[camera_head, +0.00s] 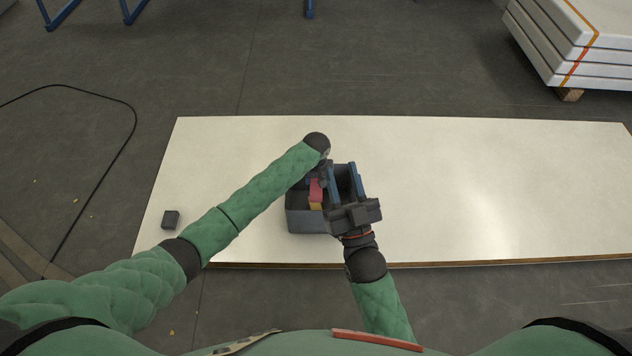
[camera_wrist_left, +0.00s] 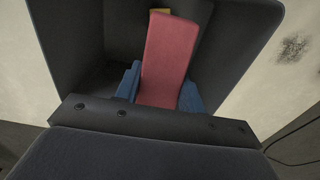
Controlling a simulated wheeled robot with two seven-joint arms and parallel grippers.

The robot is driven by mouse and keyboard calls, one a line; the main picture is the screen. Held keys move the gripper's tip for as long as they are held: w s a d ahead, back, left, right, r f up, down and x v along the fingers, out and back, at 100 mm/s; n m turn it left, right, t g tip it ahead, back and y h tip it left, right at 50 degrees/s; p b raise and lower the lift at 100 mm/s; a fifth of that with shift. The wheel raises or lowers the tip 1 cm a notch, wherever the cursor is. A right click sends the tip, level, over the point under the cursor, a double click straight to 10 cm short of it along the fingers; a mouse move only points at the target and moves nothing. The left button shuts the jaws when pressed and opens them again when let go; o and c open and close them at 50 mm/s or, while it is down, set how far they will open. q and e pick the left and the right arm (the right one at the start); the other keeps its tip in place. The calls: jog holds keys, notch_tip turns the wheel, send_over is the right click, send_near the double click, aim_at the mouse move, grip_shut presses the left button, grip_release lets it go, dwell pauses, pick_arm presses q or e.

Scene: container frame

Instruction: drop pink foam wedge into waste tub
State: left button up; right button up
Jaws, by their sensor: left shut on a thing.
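The pink foam wedge (camera_head: 316,191) shows as a reddish-pink piece over the left part of the dark grey waste tub (camera_head: 307,222). My left gripper (camera_head: 315,182) reaches down there from above, partly hidden by its own wrist. In the left wrist view the wedge (camera_wrist_left: 167,60) stands between the blue fingers of the left gripper (camera_wrist_left: 162,88), which is shut on it, with the tub's dark walls (camera_wrist_left: 235,40) around. My right gripper (camera_head: 346,178) has its blue fingers spread over the tub's right part, with nothing seen between them. How deep the wedge sits is unclear.
A small yellow thing (camera_head: 315,206) shows just beside the wedge, also at its far end in the left wrist view (camera_wrist_left: 160,11). A small black block (camera_head: 170,219) lies at the left of the white table (camera_head: 490,190). The table's right side is clear.

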aim_at(316, 180)
jog(key=shift+s+r, duration=0.1)
jog(key=shift+r, duration=0.2)
pick_arm(q)
jog(key=o, duration=1)
jog(key=shift+o, duration=0.2)
jog(key=shift+r, duration=0.45)
notch_tip(316, 180, up, 6)
jog(key=shift+r+p, duration=0.15)
jog(key=shift+p, duration=0.65)
jog(key=shift+r, duration=0.3)
pick_arm(e)
notch_tip(316, 180, down, 18)
jog(key=a+g+h, duration=0.1)
jog(key=g, duration=0.5)
jog(key=shift+w+f, duration=0.2)
jog(key=shift+w, duration=0.05)
